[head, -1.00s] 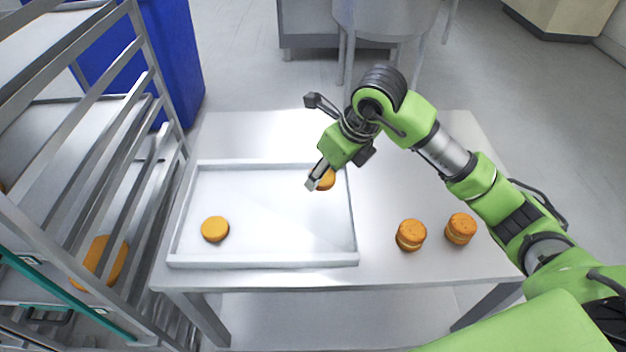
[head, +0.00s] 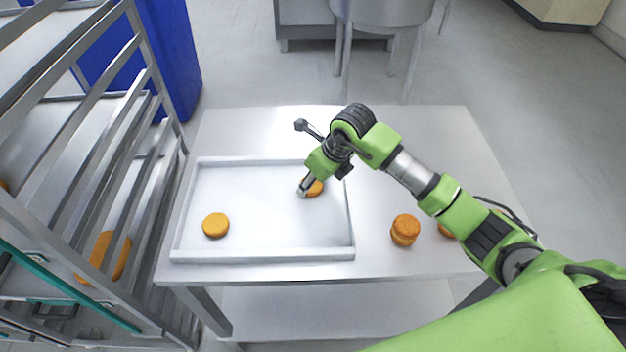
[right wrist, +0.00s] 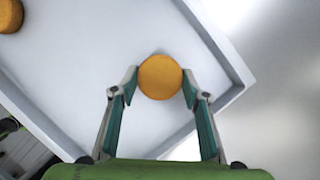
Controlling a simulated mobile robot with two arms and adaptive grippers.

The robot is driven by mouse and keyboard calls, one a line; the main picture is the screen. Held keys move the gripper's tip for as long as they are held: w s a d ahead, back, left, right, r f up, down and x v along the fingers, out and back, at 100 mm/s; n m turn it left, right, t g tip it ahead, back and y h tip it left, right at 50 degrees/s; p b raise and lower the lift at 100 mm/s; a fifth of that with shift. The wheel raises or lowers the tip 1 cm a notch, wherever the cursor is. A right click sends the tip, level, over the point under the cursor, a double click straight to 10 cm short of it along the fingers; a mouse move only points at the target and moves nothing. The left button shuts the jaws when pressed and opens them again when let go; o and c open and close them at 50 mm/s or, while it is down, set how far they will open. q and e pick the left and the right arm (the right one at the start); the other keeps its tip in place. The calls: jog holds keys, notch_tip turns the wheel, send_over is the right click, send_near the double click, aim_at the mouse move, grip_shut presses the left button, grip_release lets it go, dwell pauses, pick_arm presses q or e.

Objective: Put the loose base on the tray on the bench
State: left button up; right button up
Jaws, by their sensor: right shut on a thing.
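The white tray (head: 262,248) lies on the steel bench (head: 420,150). One orange-brown round base (head: 215,225) lies in the tray's left part. My right gripper (head: 303,190) is over the tray's right part, shut on another round base (head: 316,188). In the right wrist view that base (right wrist: 160,77) sits between the fingertips (right wrist: 159,88), above or on the tray floor; I cannot tell whether it touches. The tray's rim (right wrist: 215,40) shows close by. The other base (right wrist: 10,14) is at the upper left there. My left gripper is not in view.
A stacked round (head: 404,230) stands on the bench right of the tray, with another (head: 446,230) partly hidden by my right arm. A metal rack (head: 150,90) holding trays stands at the left. The tray's middle is clear.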

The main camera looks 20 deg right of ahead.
jog(key=o, duration=0.3)
jog(key=shift+f, duration=0.15)
jog(key=o, duration=0.5)
jog(key=shift+r, duration=0.35)
jog(key=shift+b+v, duration=0.9)
jog(key=shift+v, duration=5)
jog(key=shift+s+f, duration=0.1)
jog(key=shift+s, duration=0.05)
